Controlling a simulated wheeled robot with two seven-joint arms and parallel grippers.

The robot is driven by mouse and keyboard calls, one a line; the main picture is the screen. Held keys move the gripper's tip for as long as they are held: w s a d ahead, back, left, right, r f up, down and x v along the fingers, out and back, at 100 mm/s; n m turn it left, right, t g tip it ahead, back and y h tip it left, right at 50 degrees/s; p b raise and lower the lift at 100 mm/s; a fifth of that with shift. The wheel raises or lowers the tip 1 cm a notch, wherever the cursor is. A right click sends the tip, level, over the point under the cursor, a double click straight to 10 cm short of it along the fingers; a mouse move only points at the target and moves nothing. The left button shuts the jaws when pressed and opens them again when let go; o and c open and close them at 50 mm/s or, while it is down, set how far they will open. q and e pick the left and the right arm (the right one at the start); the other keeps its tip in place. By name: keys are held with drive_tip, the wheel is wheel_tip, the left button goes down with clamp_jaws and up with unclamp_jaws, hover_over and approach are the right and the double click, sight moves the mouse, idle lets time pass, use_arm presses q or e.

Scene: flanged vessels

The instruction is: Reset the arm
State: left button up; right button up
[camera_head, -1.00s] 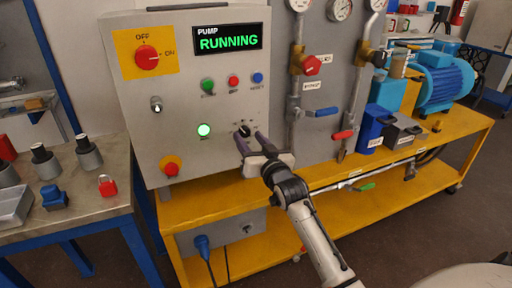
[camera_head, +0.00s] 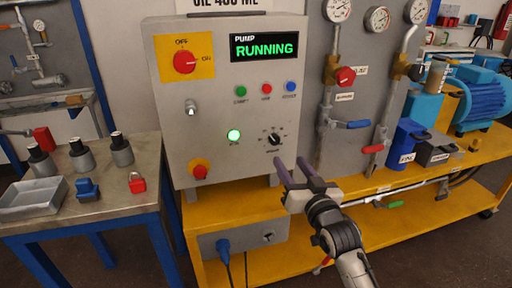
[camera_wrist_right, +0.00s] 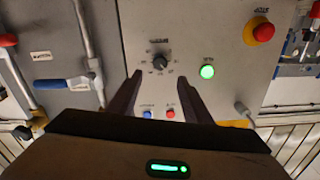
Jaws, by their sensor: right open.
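My right gripper (camera_head: 300,174) is open and empty, in front of the lower right part of the grey control panel (camera_head: 212,128). Its two dark fingers point up toward the panel, just below the black selector knob (camera_head: 274,139), with a visible gap between them. In the right wrist view the open fingers (camera_wrist_right: 160,92) frame the knob (camera_wrist_right: 160,62), which stands clear of them. The panel display (camera_head: 264,46) reads PUMP RUNNING, and a green lamp (camera_head: 234,135) is lit. The red rotary switch (camera_head: 185,62) is on the upper left of the panel. My left gripper is not in view.
The yellow bench (camera_head: 262,208) carries the panel, bins and a blue motor (camera_head: 482,100). A side table at left holds a tray (camera_head: 32,198) and a red padlock (camera_head: 137,183).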

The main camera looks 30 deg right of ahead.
drive_tip(key=shift+f, duration=0.1)
drive_tip(key=s+a+f+n+g+y, duration=0.2)
drive_tip(key=s+a+f, duration=0.35)
drive_tip(key=f, duration=0.35)
drive_tip(key=s+a+f+n+g+y, duration=0.2)
drive_tip(key=s+a+f, duration=0.3)
drive_tip(key=f, duration=0.4)
drive_tip(key=s+a+f+n+g+y, duration=0.2)
drive_tip(key=s+a+f+g, duration=0.3)
drive_tip(key=s+a+f, duration=0.6)
drive_tip(key=s+f, duration=0.2)
drive_tip(key=s, duration=0.2)
drive_tip(key=shift+s+n, duration=0.2)
drive_tip(key=shift+n, duration=0.2)
drive_tip(key=shift+f, duration=0.1)
idle(2.1)
